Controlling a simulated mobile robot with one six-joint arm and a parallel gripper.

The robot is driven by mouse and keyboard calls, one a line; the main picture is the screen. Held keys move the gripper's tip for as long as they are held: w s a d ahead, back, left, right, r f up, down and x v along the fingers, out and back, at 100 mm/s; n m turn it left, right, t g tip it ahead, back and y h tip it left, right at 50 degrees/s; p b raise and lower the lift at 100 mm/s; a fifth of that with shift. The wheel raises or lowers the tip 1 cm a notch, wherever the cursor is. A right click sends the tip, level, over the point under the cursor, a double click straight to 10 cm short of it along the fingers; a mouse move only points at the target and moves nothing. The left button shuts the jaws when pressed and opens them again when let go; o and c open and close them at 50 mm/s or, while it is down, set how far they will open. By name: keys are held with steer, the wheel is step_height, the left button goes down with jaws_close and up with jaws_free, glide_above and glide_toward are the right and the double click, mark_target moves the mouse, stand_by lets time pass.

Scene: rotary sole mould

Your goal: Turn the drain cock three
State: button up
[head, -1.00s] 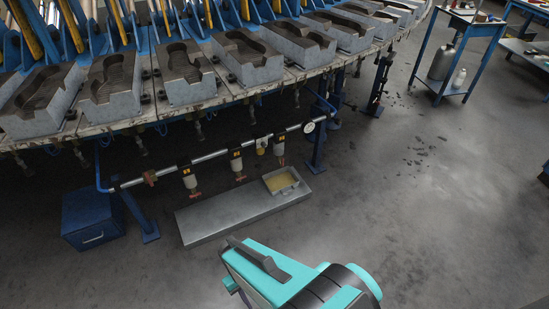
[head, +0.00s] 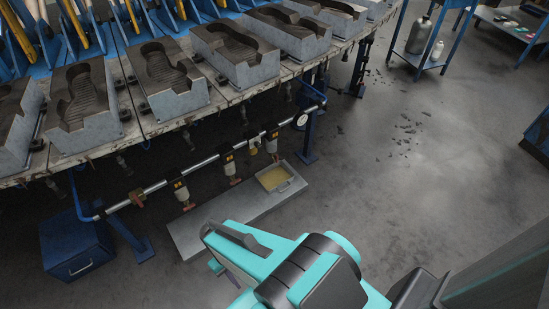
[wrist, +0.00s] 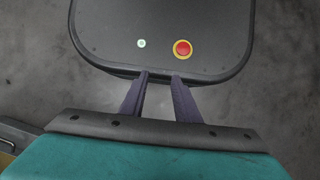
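Under the mould table in the head view, several drain units hang from a grey pipe, each with a yellow label too small to read. A pale bowl with a red cock (head: 188,206) hangs at the left. The middle unit also has a red cock (head: 235,182). The right unit has a red cock (head: 277,158) near the gauge. I cannot tell by number which is three. My gripper (wrist: 162,75) shows in the wrist view, its two dark fingers apart with nothing between them. It is away from the cocks; my teal arm hides part of the floor before them.
A grey drip tray (head: 205,228) lies below the cocks, with a small pan (head: 275,178) of yellowish liquid on it. A blue box (head: 75,245) stands at the left. Heavy moulds (head: 165,80) line the table above. The floor (head: 400,190) at the right is mostly clear.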

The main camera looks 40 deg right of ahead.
steer(key=shift+w+d+f, duration=0.1)
steer(key=shift+w+d, duration=0.05)
steer(key=w+d+f+n+t+h+b, duration=0.2)
steer(key=w+d+f+n+t+b, duration=0.3)
steer(key=w+d, duration=0.55)
steer(key=w+d+f+n+t+h+b, duration=0.25)
steer(key=w+d+f+b, duration=0.35)
steer(key=w+d, duration=0.45)
steer(key=w+d+n+t+h+b, duration=0.1)
steer(key=w+d+n+t+b, duration=0.25)
steer(key=d, duration=0.65)
steer(key=w+d+n+t+h+b, duration=0.1)
steer(key=w+d+n+t+b, duration=0.2)
steer(key=d, duration=0.6)
steer(key=s+d+r+n+t+y+b, duration=0.1)
steer(key=s+d+n+t+b, duration=0.3)
steer(key=n, duration=0.6)
steer(key=s+d+r+n+t+y+b, duration=0.2)
steer(key=s+d+r+n+t+b, duration=0.1)
steer(key=d+n+b, duration=0.6)
steer(key=shift+s+n+t, duration=0.5)
steer(key=shift+n+t, duration=0.1)
steer(key=shift+t, duration=0.5)
steer(key=shift+w+d, duration=0.1)
